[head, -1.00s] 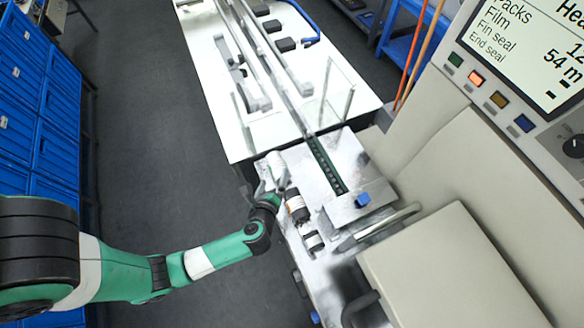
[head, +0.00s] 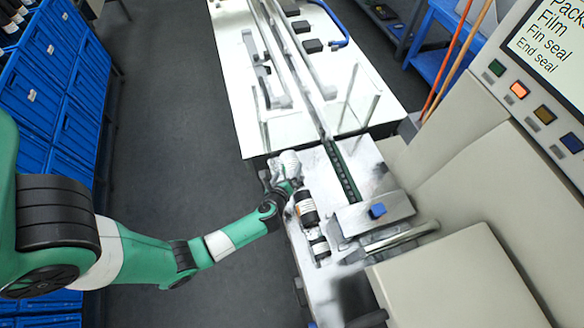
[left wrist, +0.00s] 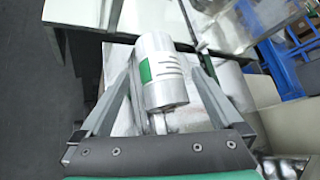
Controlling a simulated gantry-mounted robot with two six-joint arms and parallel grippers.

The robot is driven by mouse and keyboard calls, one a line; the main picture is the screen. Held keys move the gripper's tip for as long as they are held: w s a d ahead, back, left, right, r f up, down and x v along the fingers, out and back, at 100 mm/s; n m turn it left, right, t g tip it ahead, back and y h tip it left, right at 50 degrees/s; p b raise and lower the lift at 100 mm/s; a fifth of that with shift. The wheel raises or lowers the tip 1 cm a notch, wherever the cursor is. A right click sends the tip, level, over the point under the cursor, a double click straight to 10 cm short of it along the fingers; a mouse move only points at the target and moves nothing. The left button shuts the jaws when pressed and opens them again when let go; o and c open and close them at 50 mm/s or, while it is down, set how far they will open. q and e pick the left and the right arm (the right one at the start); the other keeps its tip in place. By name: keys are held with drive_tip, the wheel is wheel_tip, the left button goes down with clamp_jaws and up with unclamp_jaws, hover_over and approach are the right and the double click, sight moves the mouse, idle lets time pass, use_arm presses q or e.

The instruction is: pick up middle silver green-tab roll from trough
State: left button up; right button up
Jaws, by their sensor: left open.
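The silver roll with a green tab (left wrist: 160,75) lies between the two fingers of my left gripper (left wrist: 158,55) in the left wrist view. The fingers are spread apart on either side of it, and I see gaps beside the roll. In the head view my left gripper (head: 277,178) is at the left edge of the machine's infeed, and the pale silver shape there (head: 290,162) is partly hidden by it. I cannot make out the green tab in the head view. My right gripper is not in view.
Dark-and-white rolls (head: 307,211) lie in a line just below the gripper. A metal block with a blue knob (head: 377,210) and a beige machine housing (head: 450,285) stand to the right. A white table (head: 240,90) is beyond. Dark floor is clear to the left.

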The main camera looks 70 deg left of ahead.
sight(288, 170)
use_arm(q)
drive_tip(key=x, duration=0.3)
drive_tip(key=shift+f+b, duration=0.1)
drive_tip(key=shift+b, duration=0.2)
clamp_jaws()
wheel_tip(288, 170, up, 3)
drive_tip(key=shift+r+p, duration=0.1)
drive_tip(key=shift+p, duration=0.85)
drive_tip(key=s+d+r+p, duration=0.3)
drive_tip(key=d+r, duration=0.6)
drive_tip(key=d, duration=0.4)
drive_tip(key=shift+s+d+r, duration=0.3)
drive_tip(key=shift+s+r, duration=0.05)
drive_tip(key=shift+r, duration=0.05)
